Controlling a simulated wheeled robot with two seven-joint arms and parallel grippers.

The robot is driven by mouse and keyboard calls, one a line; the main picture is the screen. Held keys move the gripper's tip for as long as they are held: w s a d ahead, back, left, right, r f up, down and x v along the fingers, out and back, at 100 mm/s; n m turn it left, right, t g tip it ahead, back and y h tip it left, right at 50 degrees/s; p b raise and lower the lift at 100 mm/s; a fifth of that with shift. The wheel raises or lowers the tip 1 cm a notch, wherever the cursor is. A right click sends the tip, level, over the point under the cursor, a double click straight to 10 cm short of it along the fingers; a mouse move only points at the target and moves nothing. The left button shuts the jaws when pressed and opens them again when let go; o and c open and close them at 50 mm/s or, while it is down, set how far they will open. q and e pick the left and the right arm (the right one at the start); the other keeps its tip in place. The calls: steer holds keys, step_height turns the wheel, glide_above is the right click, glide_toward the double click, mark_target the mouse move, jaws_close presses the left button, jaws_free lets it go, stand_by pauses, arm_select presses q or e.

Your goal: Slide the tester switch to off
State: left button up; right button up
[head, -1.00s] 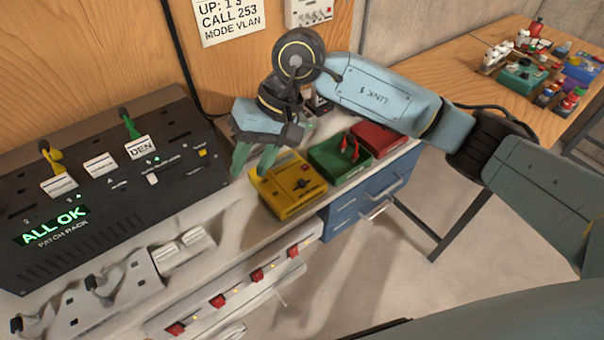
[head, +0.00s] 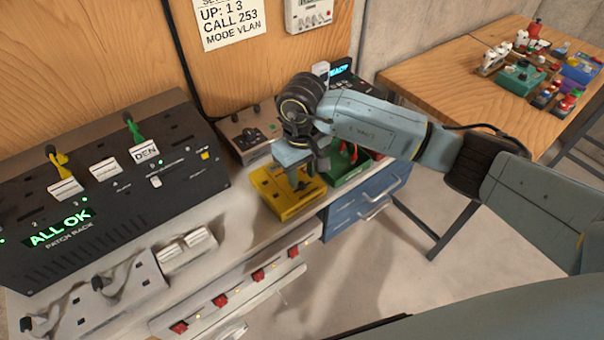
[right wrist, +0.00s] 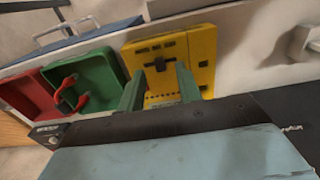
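The yellow tester (head: 277,197) lies on the bench beside the green tray. The right wrist view shows the tester's yellow face (right wrist: 203,45) with a dark switch (right wrist: 160,64) in a slot near its middle. My right gripper (head: 300,184) is over the tester and hides much of its face in the head view. In the right wrist view my right gripper's two green fingers (right wrist: 160,78) are apart, with the switch in the gap between them. I cannot tell whether either finger touches it. My left gripper is in neither view.
A green tray (head: 343,178) with red-handled pliers sits right of the tester, with a red tray (right wrist: 30,92) beyond. A grey box with knobs (head: 249,133) stands behind. The black patch rack (head: 110,205) fills the left. Blue drawers (head: 350,218) are below.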

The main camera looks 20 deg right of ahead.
steer(key=shift+f, duration=1)
jaws_close()
